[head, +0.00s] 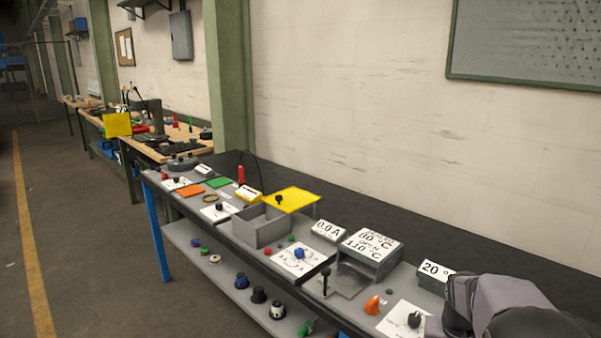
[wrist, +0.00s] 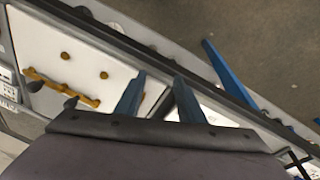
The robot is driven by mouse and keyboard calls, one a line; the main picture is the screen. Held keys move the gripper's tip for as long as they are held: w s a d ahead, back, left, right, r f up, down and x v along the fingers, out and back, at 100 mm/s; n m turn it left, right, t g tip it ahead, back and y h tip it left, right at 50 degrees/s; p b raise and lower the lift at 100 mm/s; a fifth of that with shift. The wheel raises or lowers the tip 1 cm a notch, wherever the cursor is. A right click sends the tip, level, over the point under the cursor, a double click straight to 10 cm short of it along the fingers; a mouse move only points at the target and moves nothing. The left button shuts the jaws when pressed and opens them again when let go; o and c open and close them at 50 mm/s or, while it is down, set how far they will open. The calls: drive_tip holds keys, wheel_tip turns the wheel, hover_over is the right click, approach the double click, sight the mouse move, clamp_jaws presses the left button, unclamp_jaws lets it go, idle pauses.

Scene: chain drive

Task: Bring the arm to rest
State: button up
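In the wrist view my gripper (wrist: 159,80) shows two dark blue-grey fingers set apart, with nothing between them. A white panel (wrist: 95,75) lies at left in that view. Whether that piece is the chain, I cannot tell. The fingers overlap the panel's right edge in the picture; I see no clear contact. In the head view my arm (head: 510,305) is at the bottom right, and its fingers are out of sight.
A long grey bench (head: 210,222) holds a grey open box (head: 258,228), a yellow plate (head: 291,199), dial panels (head: 299,260) and display boxes (head: 372,246). A lower shelf (head: 222,262) bears several knobs. The aisle floor (head: 90,250) at left is clear.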

drive_tip(key=s+a+f+n+g+y+p, duration=0.1)
drive_tip(key=s+a+n, duration=0.1)
drive_tip(key=s+a, duration=0.7)
drive_tip(key=s+a+f+n+g+y+p, duration=0.1)
drive_tip(key=s+a+f+n, duration=0.1)
drive_tip(key=s+a, duration=0.65)
drive_tip(key=r, duration=0.1)
drive_tip(key=a+r+n+t, duration=0.1)
drive_tip(key=shift+a+r+p, duration=0.1)
drive_tip(key=shift+r+p, duration=0.2)
drive_tip(key=shift+r, duration=0.1)
